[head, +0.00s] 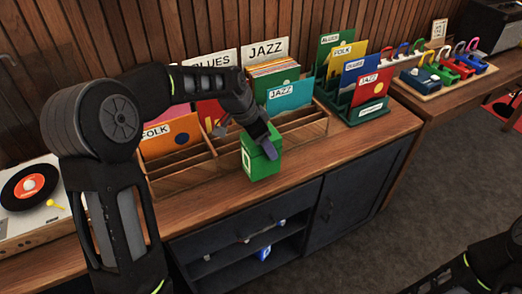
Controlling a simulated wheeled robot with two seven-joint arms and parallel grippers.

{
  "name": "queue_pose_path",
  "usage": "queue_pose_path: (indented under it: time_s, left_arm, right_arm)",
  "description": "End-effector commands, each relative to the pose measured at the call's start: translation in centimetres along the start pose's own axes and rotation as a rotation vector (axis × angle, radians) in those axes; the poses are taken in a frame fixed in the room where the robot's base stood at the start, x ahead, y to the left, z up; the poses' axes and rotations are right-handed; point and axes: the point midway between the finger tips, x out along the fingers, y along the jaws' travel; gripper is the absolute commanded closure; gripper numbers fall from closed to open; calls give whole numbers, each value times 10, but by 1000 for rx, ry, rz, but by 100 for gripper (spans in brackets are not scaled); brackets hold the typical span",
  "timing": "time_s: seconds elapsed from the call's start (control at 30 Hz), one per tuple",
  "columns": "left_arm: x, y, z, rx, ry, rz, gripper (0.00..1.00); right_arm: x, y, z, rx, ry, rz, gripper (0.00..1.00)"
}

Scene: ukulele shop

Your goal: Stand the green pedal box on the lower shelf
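The green pedal box (263,167) stands upright on the wooden counter, near its front edge and in front of the record dividers. My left gripper (262,143) is at the top of the box, and a grey finger lies over its upper part. The other finger is hidden, so I cannot tell whether the gripper is closed on the box. Below the counter, the dark cabinet has an open bay with a lower shelf (236,284). A small blue and white item (264,253) shows inside the bay. My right forearm shows at the bottom right, but its gripper is out of view.
A wooden record rack (185,180) with upright sleeves stands behind the box. A green record stand (366,116) is to its right, and a turntable (30,205) at far left. A closed cabinet door (350,195) is right of the bay. The floor in front is clear.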

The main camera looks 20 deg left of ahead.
Motion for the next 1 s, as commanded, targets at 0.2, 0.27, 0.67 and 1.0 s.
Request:
queue_pose_path:
  time_s: [0.2,0.27,0.67,1.0]
  left_arm:
    - [1,0,0,0,2,-1,100]
    - [1,0,0,0,2,-1,100]
    - [35,0,14,0,1,-1,100]
    - [39,0,16,1,2,-1,100]
  right_arm:
    - [0,0,0,0,0,0,64]
    - [0,0,0,0,0,0,64]
    - [-6,-2,1,2,-2,2,64]
    - [-1,0,0,1,-1,1,64]
